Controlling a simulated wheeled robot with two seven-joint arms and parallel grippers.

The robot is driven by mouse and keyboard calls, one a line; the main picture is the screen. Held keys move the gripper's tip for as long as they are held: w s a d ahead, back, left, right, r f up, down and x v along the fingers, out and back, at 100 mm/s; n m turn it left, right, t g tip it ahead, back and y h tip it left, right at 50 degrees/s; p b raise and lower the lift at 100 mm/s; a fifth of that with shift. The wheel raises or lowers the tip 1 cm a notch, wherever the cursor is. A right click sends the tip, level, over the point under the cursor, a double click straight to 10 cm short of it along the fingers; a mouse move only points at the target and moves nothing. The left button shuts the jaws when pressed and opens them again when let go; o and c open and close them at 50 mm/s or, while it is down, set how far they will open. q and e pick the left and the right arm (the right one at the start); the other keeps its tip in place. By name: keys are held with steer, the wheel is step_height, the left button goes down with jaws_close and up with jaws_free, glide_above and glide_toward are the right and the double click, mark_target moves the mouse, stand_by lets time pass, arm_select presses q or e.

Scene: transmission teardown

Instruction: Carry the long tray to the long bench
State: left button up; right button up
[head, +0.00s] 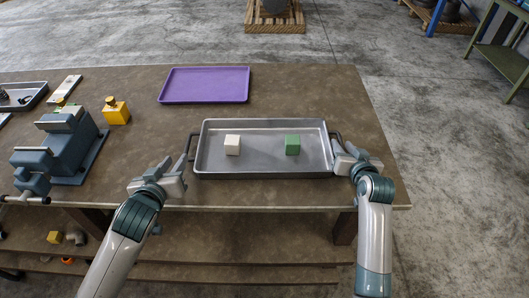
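The long grey metal tray (262,168) rests on the brown bench near its front edge, with a handle at each short end. A white cube (232,145) and a green cube (292,144) sit in it. My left gripper (178,168) is at the tray's left handle, and my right gripper (343,152) is at its right handle. Both grippers overlap the handles in this view, and I cannot tell whether the fingers are closed on them.
A purple tray (205,85) lies behind the grey tray on the bench (330,90). A vise (62,145) and a yellow block (116,112) stand at the left. A green-framed table (500,55) is at the far right. A pallet (274,18) stands at the back. Open concrete floor lies to the right.

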steer(key=v, duration=1)
steer(key=shift+s+r, duration=0.1)
steer(key=shift+s, duration=0.1)
arm_select(q)
steer(key=shift+s, duration=0.15)
arm_select(e)
steer(key=shift+s, duration=0.1)
